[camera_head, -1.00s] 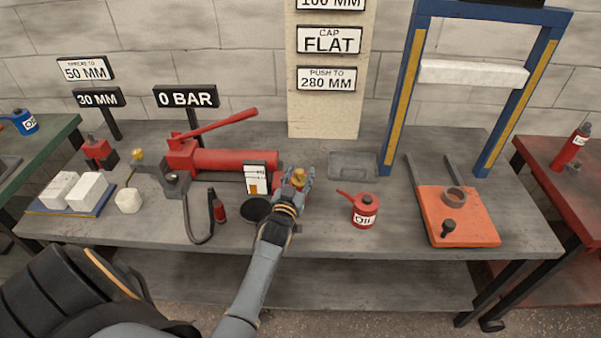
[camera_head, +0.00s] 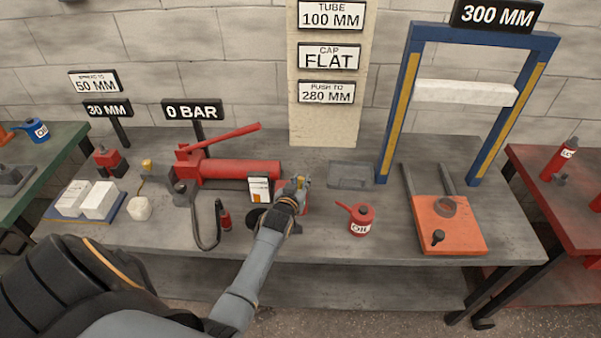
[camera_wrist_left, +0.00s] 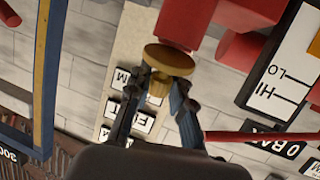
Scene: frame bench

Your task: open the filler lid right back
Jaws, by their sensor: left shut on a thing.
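The filler lid (camera_wrist_left: 169,59) is a brass disc with a small knob, in the wrist view just below a red block (camera_wrist_left: 190,20) of the pump. My left gripper (camera_wrist_left: 158,88) is shut on the lid's knob, with one finger on each side. In the head view my left gripper (camera_head: 297,184) is at the right end of the red hand pump (camera_head: 235,169) and mostly covers the lid. How far the lid is tilted I cannot tell. My right gripper is not in view.
A white HI/LO gauge plate (camera_head: 259,190) stands close left of my left gripper; it also shows in the wrist view (camera_wrist_left: 285,75). A red oil can (camera_head: 361,222) stands to the right. A grey tray (camera_head: 350,175) lies behind. Bare bench lies between gripper and can.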

